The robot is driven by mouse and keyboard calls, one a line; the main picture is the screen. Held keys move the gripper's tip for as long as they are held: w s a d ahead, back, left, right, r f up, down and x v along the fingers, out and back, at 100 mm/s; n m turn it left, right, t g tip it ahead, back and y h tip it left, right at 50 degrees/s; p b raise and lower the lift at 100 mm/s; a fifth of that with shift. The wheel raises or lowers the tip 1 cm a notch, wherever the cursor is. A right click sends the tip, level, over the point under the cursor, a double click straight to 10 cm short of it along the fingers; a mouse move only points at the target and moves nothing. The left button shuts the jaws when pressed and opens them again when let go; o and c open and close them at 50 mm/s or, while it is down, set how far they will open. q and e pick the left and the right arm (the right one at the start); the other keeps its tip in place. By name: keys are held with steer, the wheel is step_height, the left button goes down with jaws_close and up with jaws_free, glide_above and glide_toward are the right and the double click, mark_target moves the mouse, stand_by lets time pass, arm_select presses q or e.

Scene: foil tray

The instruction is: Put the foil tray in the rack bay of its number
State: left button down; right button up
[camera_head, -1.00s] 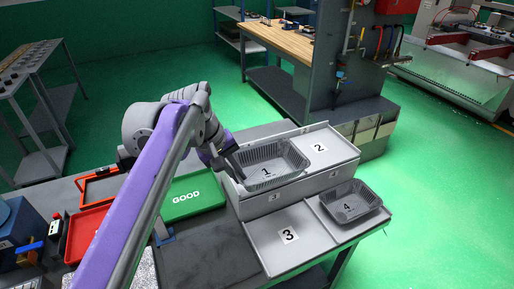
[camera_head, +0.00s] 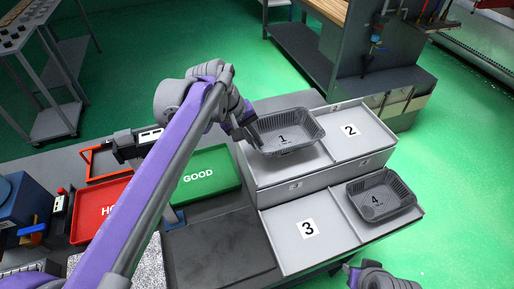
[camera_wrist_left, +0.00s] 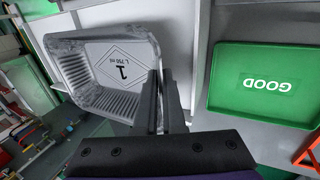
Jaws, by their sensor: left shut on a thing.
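The grey ribbed foil tray (camera_head: 290,146) has a 1 printed on its floor. It is over the upper left bay (camera_head: 300,168) of the rack, whose bare floor shows below it; it looks raised, though the gap is hard to judge. My left gripper (camera_head: 247,134) is shut on the tray's left wall. The left wrist view shows the fingers (camera_wrist_left: 163,95) at the wall of the tray (camera_wrist_left: 82,75). The rack's number plates show 2 (camera_head: 350,130) at upper right and 3 (camera_head: 308,229) at lower left. My right gripper (camera_head: 352,273) is partly in view at the bottom edge, its jaws unclear.
Another foil tray (camera_head: 384,190), marked 4, sits in the lower right bay. The lower left and upper right bays are empty. A green GOOD tray (camera_head: 222,180) and a red tray (camera_head: 90,231) lie on the bench left of the rack.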

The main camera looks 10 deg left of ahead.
mark_target(260, 157)
arm_select(q)
steer(key=shift+f, duration=1.75)
steer(key=shift+w+f, duration=0.1)
steer(key=shift+f, duration=0.15)
steer(key=c, duration=1)
jaws_free()
steer(key=shift+r, duration=0.25)
steer(key=v, duration=1.2)
steer(key=shift+p, duration=0.35)
